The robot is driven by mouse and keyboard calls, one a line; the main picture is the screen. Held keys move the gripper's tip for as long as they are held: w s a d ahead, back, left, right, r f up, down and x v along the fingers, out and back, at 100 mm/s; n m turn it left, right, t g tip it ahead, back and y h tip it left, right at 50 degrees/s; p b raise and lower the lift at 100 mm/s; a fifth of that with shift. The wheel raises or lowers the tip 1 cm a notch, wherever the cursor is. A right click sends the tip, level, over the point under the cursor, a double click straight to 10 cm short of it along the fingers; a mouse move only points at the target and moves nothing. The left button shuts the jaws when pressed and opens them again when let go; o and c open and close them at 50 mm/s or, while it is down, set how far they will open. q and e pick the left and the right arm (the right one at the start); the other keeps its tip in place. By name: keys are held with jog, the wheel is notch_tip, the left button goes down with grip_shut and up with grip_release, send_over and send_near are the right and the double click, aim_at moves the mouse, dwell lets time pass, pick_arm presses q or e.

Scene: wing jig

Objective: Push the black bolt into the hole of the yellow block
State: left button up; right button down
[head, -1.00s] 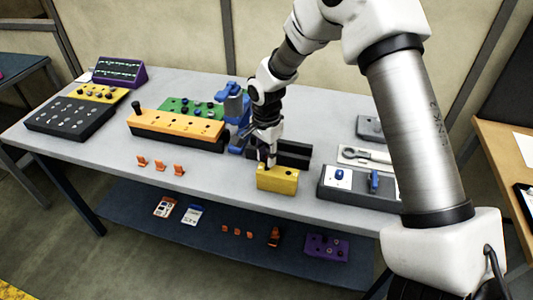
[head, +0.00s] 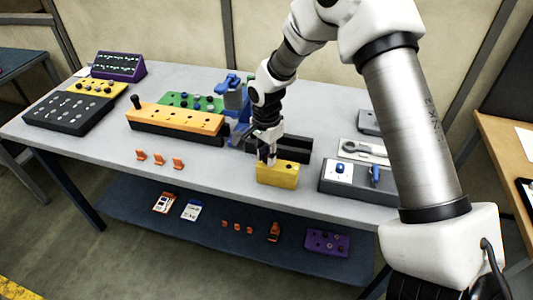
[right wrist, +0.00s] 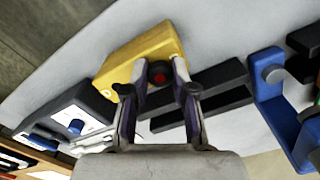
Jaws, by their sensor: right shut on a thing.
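The yellow block (head: 277,176) stands near the front edge of the grey table. It also shows in the right wrist view (right wrist: 130,68). My right gripper (head: 267,160) points down at the left part of the block's top. In the right wrist view its fingers (right wrist: 159,78) are closed around the black bolt (right wrist: 158,74), whose round end shows a red centre. The bolt's lower end is hidden, so I cannot tell how deep it sits in the hole. My left gripper is in neither view.
Black bars (head: 290,149) lie just behind the block. A blue fixture (head: 236,100) and an orange-topped rack (head: 175,122) stand left. A grey tray (head: 350,184) with blue parts is right. Small orange clips (head: 159,159) lie at the front left.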

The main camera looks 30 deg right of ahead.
jog(key=c, duration=0.9)
grip_release()
jog(key=shift+o, duration=0.2)
notch_tip(320, 180, up, 12)
